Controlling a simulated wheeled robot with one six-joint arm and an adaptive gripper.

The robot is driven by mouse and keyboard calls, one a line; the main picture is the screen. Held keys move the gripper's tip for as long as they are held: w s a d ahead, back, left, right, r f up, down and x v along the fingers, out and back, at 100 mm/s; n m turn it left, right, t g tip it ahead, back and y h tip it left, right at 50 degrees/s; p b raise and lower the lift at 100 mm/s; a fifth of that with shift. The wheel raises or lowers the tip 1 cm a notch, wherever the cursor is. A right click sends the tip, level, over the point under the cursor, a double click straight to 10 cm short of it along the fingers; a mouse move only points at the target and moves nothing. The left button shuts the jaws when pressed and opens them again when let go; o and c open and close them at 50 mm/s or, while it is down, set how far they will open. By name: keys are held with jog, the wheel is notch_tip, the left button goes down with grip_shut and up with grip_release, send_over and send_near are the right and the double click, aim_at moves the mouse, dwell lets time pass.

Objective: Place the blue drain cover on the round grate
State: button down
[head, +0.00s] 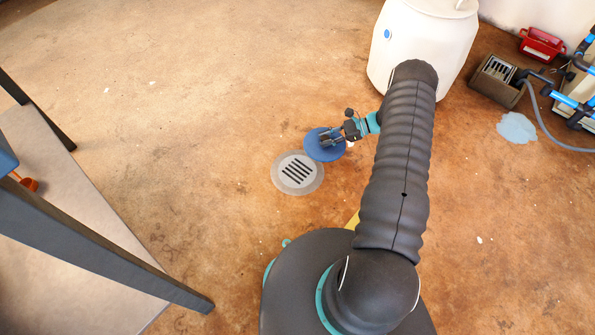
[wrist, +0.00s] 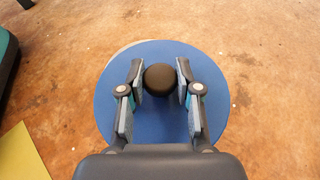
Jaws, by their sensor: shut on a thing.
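The blue drain cover (head: 318,151) is a flat blue disc, seen in the head view just up and right of the round grate. It fills the middle of the wrist view (wrist: 163,125), with a dark round knob (wrist: 160,78) at its centre. My gripper (head: 329,139) is shut on the knob; its two fingers stand on either side of it in the wrist view (wrist: 160,76). The round grate (head: 297,189) is a pale grey disc with dark slots, set in the floor. The cover overlaps the grate's upper right edge in the head view. A pale rim shows behind the cover in the wrist view.
A white barrel (head: 425,40) stands beyond my arm. A dark-framed table (head: 95,235) is at the left. Floor left of the grate is clear.

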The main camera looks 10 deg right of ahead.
jog(key=shift+a+f, duration=0.25)
jog(key=shift+a, duration=0.1)
jog(key=a+f, duration=0.2)
jog(key=a, duration=0.1)
jog(key=s+a+f, duration=0.1)
jog(key=a+f, duration=0.1)
jog(key=a, duration=0.2)
jog(key=a+f, duration=0.2)
jog(key=a, duration=0.1)
jog(key=shift+s+a+f, duration=0.2)
jog(key=shift+s+a, duration=0.05)
jog(key=shift+s, duration=0.15)
jog(key=shift+f, duration=2.05)
jog(key=shift+f, duration=0.2)
jog(key=c, duration=0.8)
grip_release()
jog(key=shift+r, duration=0.2)
